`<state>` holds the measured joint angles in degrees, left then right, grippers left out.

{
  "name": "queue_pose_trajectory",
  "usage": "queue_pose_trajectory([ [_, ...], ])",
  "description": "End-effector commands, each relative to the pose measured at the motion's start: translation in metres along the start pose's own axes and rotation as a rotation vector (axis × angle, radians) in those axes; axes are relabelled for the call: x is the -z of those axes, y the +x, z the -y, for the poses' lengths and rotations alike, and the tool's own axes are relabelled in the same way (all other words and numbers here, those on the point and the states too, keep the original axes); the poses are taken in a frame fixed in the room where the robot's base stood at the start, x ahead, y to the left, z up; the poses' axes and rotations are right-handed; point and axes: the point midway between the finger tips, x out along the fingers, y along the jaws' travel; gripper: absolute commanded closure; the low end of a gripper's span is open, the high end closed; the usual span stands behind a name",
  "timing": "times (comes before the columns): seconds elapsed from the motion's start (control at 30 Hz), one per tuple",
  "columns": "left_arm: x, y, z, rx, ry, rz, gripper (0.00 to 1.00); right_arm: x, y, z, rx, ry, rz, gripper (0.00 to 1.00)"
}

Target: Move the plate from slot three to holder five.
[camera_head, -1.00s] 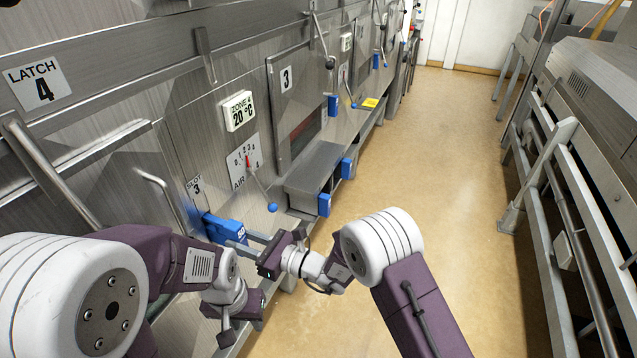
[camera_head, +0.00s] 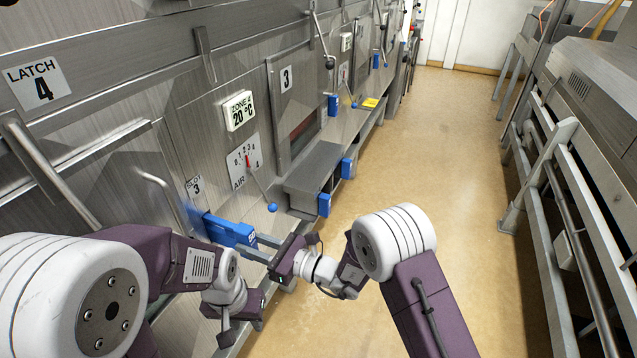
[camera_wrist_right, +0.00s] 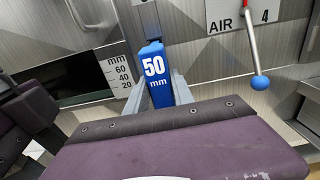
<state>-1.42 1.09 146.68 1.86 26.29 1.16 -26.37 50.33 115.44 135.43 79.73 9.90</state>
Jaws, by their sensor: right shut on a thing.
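The blue plate (camera_head: 230,232) sticks out of the steel front beside the "SLOT 3" label (camera_head: 195,188). In the right wrist view the plate (camera_wrist_right: 157,75) is marked "50 mm". My right gripper (camera_head: 257,246) is shut on the plate's outer end, and its two fingers flank the plate in the wrist view. The plate's far end is hidden at the slot. My left gripper (camera_head: 236,318) hangs low, below the plate and apart from it; its jaws are not clear. I cannot make out a holder marked five.
A lever with a blue knob (camera_head: 272,207) hangs close to the plate under the air scale (camera_head: 244,163). A steel ledge (camera_head: 310,173) with blue end blocks (camera_head: 324,205) projects beyond it. The floor aisle (camera_head: 455,190) is clear; a steel rail frame (camera_head: 570,220) stands at right.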

Motion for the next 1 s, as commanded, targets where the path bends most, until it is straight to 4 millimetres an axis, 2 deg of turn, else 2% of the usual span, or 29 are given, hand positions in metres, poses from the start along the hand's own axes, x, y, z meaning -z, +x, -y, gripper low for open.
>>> queue_pose_trajectory([
  [1.0,0.000,0.002,0.000,0.000,0.000,0.000,0.64,-0.001,-0.031,0.000,0.001,0.000,0.002,1.00],
])
